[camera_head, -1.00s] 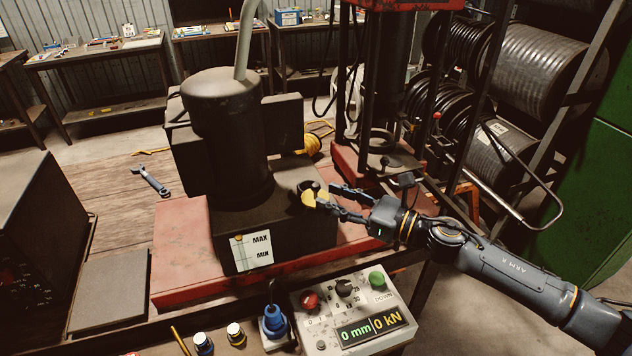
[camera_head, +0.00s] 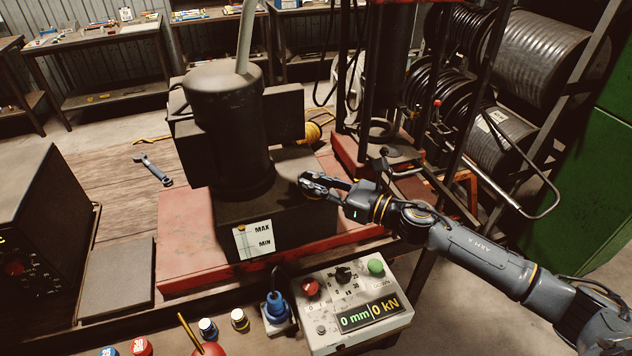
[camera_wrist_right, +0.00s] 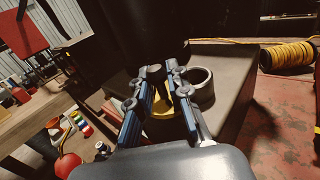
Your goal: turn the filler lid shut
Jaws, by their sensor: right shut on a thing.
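The filler lid shows as a yellow disc (camera_wrist_right: 163,106) with a dark knob in the right wrist view, between my right gripper's fingers. My right gripper (camera_wrist_right: 160,88) is shut on the lid's knob. In the head view the gripper (camera_head: 308,183) sits at the right end of the dark tank top (camera_head: 290,172) and hides most of the lid. A dark round ring (camera_wrist_right: 201,86), seemingly the filler neck, stands beside the lid, just right of the fingers. I cannot tell whether lid and ring touch. My left gripper is not in view.
A tall dark motor housing (camera_head: 228,135) rises left of the gripper. The red press frame (camera_head: 365,165) stands behind right. A control box (camera_head: 350,300) with buttons and display is in front. A wrench (camera_head: 153,170) lies on the bench at left.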

